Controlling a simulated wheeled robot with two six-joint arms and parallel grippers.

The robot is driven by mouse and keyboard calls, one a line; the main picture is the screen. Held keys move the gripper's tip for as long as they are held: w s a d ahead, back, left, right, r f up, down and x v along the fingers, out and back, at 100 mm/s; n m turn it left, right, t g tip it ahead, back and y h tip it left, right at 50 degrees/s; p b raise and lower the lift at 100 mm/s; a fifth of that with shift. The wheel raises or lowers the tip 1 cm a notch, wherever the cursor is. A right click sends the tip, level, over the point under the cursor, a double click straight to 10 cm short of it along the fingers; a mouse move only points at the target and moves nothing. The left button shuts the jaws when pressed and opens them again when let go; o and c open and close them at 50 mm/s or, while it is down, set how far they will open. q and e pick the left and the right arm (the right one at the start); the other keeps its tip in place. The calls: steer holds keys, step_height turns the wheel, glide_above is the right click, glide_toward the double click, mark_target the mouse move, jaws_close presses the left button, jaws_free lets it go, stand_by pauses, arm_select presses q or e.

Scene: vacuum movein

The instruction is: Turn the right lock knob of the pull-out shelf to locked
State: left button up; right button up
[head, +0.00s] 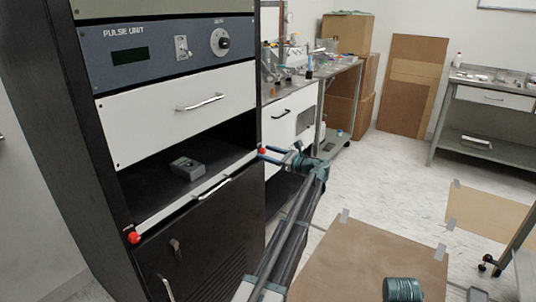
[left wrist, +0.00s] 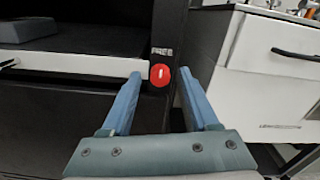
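The right lock knob (head: 262,151) is a small red disc at the right end of the pull-out shelf's white front edge (head: 193,194). In the left wrist view the knob (left wrist: 160,76) has an upright white mark, and the word FREE stands just above it. My left gripper (head: 265,154) is open, with its blue fingers pointing at the knob. The fingertips lie left and right of it with a gap on both sides; I cannot tell how far short of the knob they stop. The left lock knob (head: 133,238) is also red.
A grey device (head: 187,168) lies on the shelf, and a handle (head: 212,188) juts from its front. A white drawer (head: 184,104) is above. A steel bench (head: 318,88) with a white cabinet stands close on the right. Brown mats (head: 365,262) lie on the floor.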

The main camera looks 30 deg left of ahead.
arm_select(q)
jaws_close()
steer(key=shift+n, duration=0.3)
steer(key=n, duration=0.3)
steer(key=shift+n, duration=0.3)
steer(key=n, duration=0.4)
steer(key=shift+n, duration=0.3)
steer(key=n, duration=0.4)
steer(key=shift+n, duration=2.5)
steer(key=shift+s, duration=0.1)
